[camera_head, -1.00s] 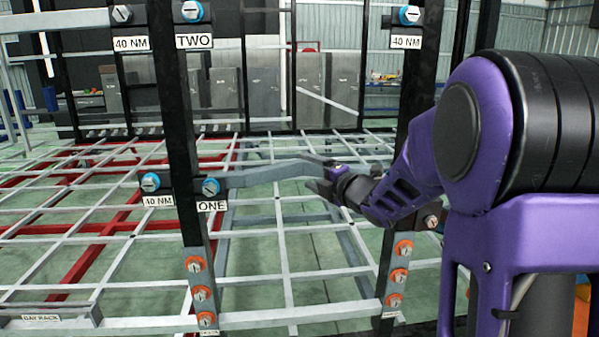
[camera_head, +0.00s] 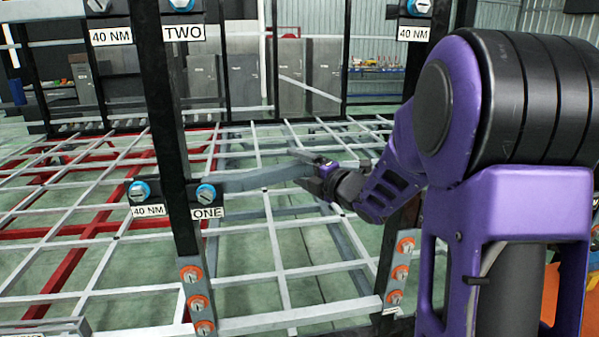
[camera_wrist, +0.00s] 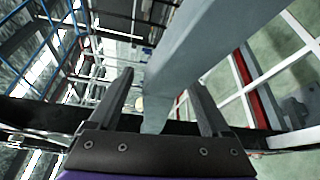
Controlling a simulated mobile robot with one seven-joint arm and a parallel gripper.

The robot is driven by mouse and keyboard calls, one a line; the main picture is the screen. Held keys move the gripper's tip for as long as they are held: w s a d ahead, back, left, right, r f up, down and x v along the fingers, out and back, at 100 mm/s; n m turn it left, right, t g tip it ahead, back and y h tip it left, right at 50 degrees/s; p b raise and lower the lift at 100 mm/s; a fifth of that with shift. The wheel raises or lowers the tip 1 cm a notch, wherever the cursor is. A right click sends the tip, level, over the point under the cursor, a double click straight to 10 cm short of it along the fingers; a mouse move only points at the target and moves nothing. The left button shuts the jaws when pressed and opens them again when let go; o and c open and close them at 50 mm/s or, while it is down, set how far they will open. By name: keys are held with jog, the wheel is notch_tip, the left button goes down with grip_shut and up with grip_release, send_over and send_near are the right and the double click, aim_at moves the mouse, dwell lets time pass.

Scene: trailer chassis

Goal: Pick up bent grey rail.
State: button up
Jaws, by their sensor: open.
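The bent grey rail (camera_head: 262,177) runs right from the black post by the ONE label to my gripper, with a bend near its right part. My gripper (camera_head: 312,172) is at the rail's right part, and its fingers hide some of it there. In the wrist view the rail (camera_wrist: 205,45) comes in from the upper right as a broad grey bar. It reaches down between the two open fingers of my gripper (camera_wrist: 162,84). I cannot tell whether a finger touches it.
A black post (camera_head: 160,110) with TWO and ONE labels and blue bolts stands left of the rail. Another upright with orange-ringed bolts (camera_head: 400,272) stands below my arm. A light lattice frame (camera_head: 270,240) fills the lower space. Grey panels (camera_head: 245,80) stand behind.

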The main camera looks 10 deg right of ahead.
grip_shut()
jog(key=shift+r, duration=0.1)
dwell(1.2)
jog(key=shift+r, duration=0.15)
